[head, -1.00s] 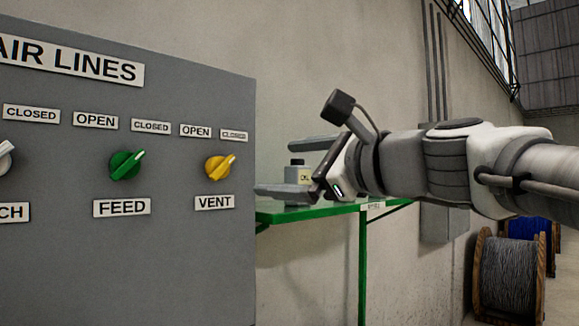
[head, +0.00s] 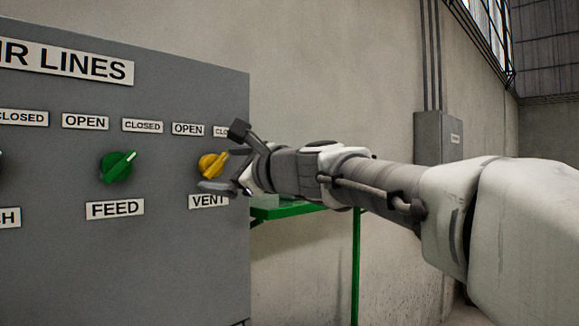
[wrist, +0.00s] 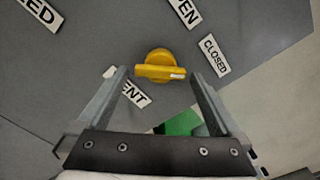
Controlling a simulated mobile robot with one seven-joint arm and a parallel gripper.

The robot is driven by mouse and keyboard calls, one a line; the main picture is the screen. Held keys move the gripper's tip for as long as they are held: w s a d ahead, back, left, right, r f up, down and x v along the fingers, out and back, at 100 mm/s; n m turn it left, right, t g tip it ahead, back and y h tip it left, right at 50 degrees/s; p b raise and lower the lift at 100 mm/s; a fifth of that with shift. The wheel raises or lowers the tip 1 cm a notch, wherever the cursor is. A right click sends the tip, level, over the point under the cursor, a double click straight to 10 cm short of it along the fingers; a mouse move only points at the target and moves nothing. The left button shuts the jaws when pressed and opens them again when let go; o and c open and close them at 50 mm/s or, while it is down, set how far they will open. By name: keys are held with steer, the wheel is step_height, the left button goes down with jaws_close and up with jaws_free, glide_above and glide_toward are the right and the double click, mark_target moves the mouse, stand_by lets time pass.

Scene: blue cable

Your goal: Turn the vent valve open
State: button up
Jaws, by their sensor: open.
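The yellow vent valve knob (head: 211,164) is on the right part of the grey panel, above the VENT label (head: 208,201). In the wrist view the knob (wrist: 160,66) sits just beyond my fingertips, centred between them. A white mark shows at the right end of its handle, on the side of the CLOSED label (wrist: 214,55). The OPEN label (head: 187,129) is at the knob's upper left in the head view. My gripper (wrist: 161,76) is open and empty, with a finger on either side of the knob's line. I cannot tell whether the fingertips overlap the handle in depth.
The green feed knob (head: 117,166) is on the same panel (head: 150,245), left of the vent knob. A green shelf (head: 290,209) stands right of the panel against the wall. A grey wall box (head: 438,136) is farther back.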

steer(key=c, duration=1.2)
steer(key=shift+c, duration=0.2)
steer(key=n+b, duration=0.3)
steer(key=shift+d+f+n, duration=0.1)
steer(key=shift+f+n, duration=0.05)
steer(key=shift+n, duration=0.25)
steer(key=n+b, duration=0.2)
steer(key=n, duration=0.1)
steer(key=n+b, duration=0.2)
steer(key=n, duration=0.1)
steer(key=n+b, duration=0.2)
steer(key=n, duration=0.1)
steer(key=shift+r, duration=0.25)
steer(key=shift+r+n+b, duration=0.15)
steer(key=shift+n+b, duration=0.4)
steer(key=shift+n, duration=0.7)
steer(key=shift+r+n+b, duration=0.1)
steer(key=shift+n+b, duration=0.4)
steer(key=shift+n, duration=0.75)
